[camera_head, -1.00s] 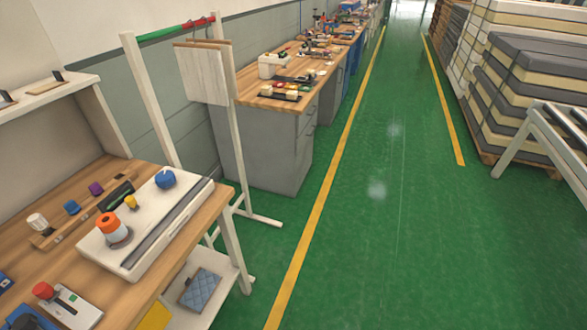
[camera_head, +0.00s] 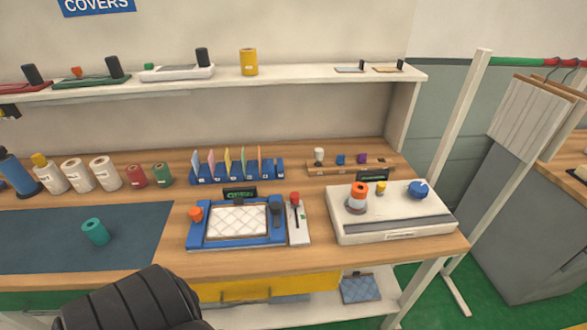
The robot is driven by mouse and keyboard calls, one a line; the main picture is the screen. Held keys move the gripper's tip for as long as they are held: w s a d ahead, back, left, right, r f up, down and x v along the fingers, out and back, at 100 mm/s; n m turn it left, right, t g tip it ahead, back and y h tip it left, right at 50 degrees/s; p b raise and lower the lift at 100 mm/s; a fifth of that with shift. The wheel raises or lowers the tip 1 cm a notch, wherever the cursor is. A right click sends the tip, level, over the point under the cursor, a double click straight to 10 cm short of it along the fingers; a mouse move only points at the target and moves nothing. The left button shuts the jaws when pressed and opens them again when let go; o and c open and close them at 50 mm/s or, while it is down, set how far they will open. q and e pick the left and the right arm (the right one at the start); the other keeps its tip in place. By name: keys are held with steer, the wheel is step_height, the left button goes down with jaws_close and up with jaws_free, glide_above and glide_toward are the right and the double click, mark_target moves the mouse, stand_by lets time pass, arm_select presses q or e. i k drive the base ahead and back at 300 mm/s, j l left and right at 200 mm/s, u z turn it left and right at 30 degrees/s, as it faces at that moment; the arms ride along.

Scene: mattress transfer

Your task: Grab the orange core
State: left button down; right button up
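An orange spool-like piece (camera_head: 357,196), upright with a pale band and a dark lower ring, stands on the left part of a white machine (camera_head: 400,228) on the right side of the workbench. It is the most core-like orange thing I see. A smaller orange knob (camera_head: 196,214) sits at the left of a blue frame (camera_head: 196,240) holding a white quilted pad (camera_head: 237,220). Neither of my grippers can be made out in the view. Nothing holds the orange piece.
Blue and yellow knobs share the white machine. A teal roll (camera_head: 95,231) lies on a dark mat (camera_head: 40,250). Bottles and rolls stand behind it. A shelf (camera_head: 300,76) runs above the bench (camera_head: 330,262). A black ribbed shape (camera_head: 130,302) covers the bottom left.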

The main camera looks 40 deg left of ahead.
mark_target(358, 197)
steer(key=u, duration=0.75)
steer(key=l+z, duration=0.25)
steer(key=z, duration=0.25)
steer(key=l+z, duration=0.25)
steer(key=z, duration=0.25)
